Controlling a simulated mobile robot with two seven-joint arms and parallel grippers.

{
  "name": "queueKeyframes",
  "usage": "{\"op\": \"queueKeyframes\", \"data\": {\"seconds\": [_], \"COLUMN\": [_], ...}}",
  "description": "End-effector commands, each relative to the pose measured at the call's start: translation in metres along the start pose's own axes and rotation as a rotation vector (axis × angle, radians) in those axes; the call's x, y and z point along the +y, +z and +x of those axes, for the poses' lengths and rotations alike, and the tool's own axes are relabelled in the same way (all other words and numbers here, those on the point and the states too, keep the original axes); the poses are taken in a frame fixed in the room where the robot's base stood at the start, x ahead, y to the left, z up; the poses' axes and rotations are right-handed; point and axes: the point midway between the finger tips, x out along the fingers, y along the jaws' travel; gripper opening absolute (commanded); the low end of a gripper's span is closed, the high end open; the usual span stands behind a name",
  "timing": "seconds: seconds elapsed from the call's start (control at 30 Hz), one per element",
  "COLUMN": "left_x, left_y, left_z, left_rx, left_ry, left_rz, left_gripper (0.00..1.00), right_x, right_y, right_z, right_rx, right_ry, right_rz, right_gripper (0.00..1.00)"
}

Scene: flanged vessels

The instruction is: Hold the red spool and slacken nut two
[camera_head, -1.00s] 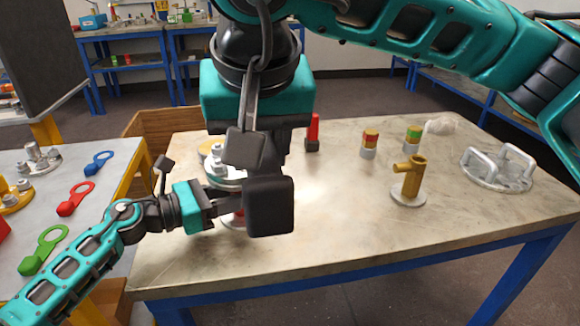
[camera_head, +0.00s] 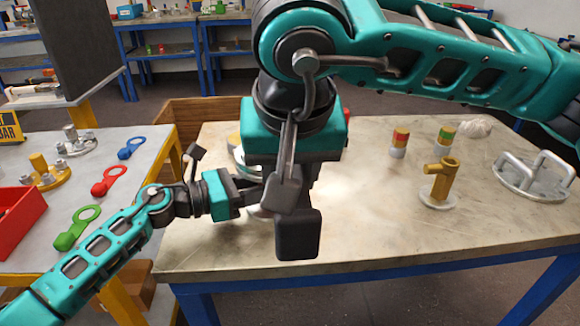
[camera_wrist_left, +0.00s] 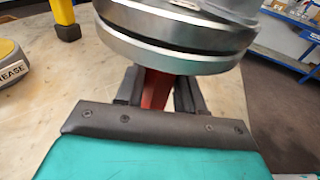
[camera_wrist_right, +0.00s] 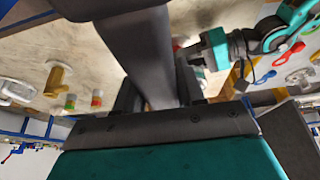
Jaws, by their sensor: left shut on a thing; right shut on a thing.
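The red spool (camera_wrist_left: 157,88) shows between the fingers of my left gripper (camera_wrist_left: 160,92) in the left wrist view, beneath stacked metal flanges (camera_wrist_left: 180,40) with a dark gap between them. My left gripper is shut on it from the side. In the head view my right arm hides nearly all of the spool and flanges. My right gripper (camera_wrist_right: 155,95) is shut on a dark grey bar-like tool (camera_wrist_right: 138,45). The tool's blocky end (camera_head: 298,237) hangs in front of the spool in the head view. No nut is clearly visible, and I cannot tell whether the tool touches one.
A brass tee on a round base (camera_head: 440,182), two small banded cylinders (camera_head: 399,143) and a handled metal flange (camera_head: 535,175) stand right. A left side table holds coloured tags (camera_head: 110,180) and a red bin (camera_head: 18,220). The front right tabletop is clear.

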Motion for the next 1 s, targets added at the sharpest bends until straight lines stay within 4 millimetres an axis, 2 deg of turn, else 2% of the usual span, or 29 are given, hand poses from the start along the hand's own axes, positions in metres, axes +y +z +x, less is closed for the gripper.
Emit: {"op": "queueKeyframes", "data": {"seconds": [0.7,1.0], "left_x": [0.001,0.001], "left_y": [0.000,0.000], "left_z": [-0.001,-0.001], "left_rx": [0.000,0.000], "left_ry": [0.002,0.002], "left_rz": [-0.001,-0.001], "left_gripper": [0.14,0.14], "right_x": [0.000,0.000], "right_y": [0.008,0.009], "right_z": [0.020,0.021], "right_rx": [0.001,0.002], "right_ry": [-0.001,-0.001], "right_rz": [0.000,0.001], "right_gripper": [0.02,0.02]}}
